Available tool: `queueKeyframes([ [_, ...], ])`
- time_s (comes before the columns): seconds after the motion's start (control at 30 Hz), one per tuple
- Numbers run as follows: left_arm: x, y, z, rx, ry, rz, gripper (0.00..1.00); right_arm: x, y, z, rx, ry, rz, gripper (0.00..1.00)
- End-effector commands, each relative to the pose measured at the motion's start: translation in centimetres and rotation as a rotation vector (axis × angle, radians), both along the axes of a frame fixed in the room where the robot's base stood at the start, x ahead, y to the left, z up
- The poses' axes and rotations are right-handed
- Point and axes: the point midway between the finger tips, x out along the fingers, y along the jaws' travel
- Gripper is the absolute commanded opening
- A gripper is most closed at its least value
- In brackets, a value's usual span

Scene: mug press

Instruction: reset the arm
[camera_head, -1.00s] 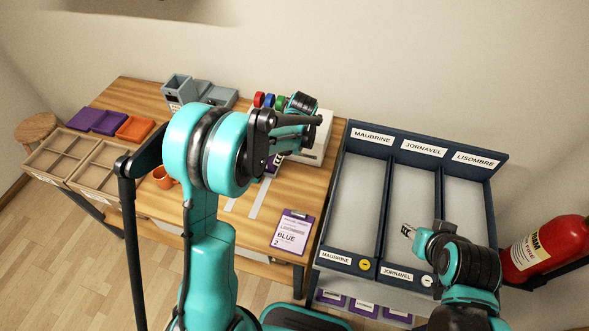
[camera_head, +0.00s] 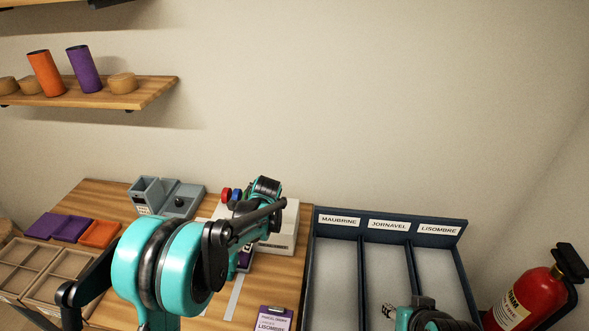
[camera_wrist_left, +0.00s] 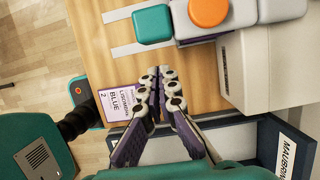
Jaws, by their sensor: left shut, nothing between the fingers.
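My left gripper (camera_wrist_left: 162,82) shows in the left wrist view with its two fingers together, shut and empty. It is above the wooden table (camera_wrist_left: 190,85), beside the order card (camera_wrist_left: 117,103). In the head view, my left arm's thick teal joints cover much of the table and I cannot make out its fingers clearly. My right gripper (camera_head: 388,311) is low in the head view over the middle lane of the dark blue sorting rack. It is small there, and its jaw state is unclear.
The sorting rack (camera_head: 390,213) has lanes labelled MAUBRINE, JORNAVEL and LISOMBRE. A white machine (camera_head: 285,222) stands left of it. The order card (camera_head: 272,318) reads LISOMBRE. Grey fixtures (camera_head: 180,200), orange and purple trays (camera_head: 99,234) and a fire extinguisher (camera_head: 528,298) stand around. A wall shelf (camera_head: 140,95) holds cylinders.

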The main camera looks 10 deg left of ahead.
Motion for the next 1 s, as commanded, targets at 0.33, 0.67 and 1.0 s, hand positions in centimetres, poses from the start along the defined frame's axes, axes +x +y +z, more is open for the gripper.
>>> queueKeyframes([
  [0.33, -3.5, -0.8, 2.4, -0.072, -0.181, 0.240, 0.00, 0.0, 0.0, -2.7, 0.000, 0.000, 0.000, 0.40],
  [0.67, -12.0, -3.0, 4.0, -0.319, -0.508, 0.792, 0.00, 0.0, 0.0, -7.2, 0.000, 0.000, 0.000, 0.40],
  [1.0, -19.2, -4.9, 0.8, -0.630, -0.695, 1.314, 0.00, 0.0, 0.0, -10.8, 0.000, 0.000, 0.000, 0.40],
])
